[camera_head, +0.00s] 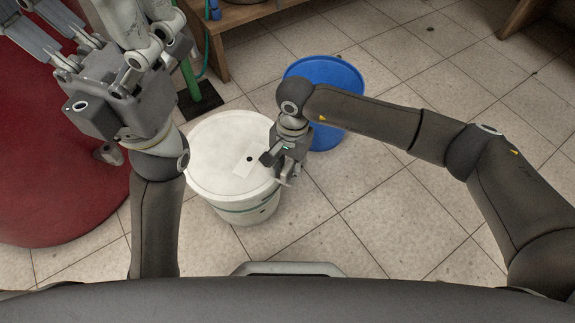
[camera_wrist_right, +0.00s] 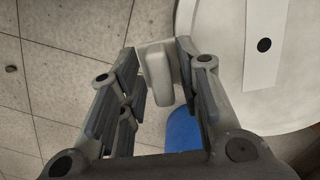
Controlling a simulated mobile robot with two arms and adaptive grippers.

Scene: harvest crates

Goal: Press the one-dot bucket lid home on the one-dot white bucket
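The white lid (camera_head: 232,150) with one black dot on a pale label lies on top of the white bucket (camera_head: 246,214); it also shows in the right wrist view (camera_wrist_right: 215,50). I cannot tell whether its rim is fully seated. My right gripper (camera_head: 283,176) is at the lid's right edge. In the right wrist view its fingers (camera_wrist_right: 158,62) are apart, with a pale tab (camera_wrist_right: 158,78) at the lid's edge between them and narrow gaps at both sides. My left gripper (camera_head: 98,28) is raised at the upper left, fingers spread and empty, away from the lid.
A blue bucket (camera_head: 335,75) stands behind my right wrist. A large red container (camera_head: 55,185) fills the left side. A wooden bench (camera_head: 225,40) and a green post on a dark base (camera_head: 198,100) are at the back. Tiled floor at the right is free.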

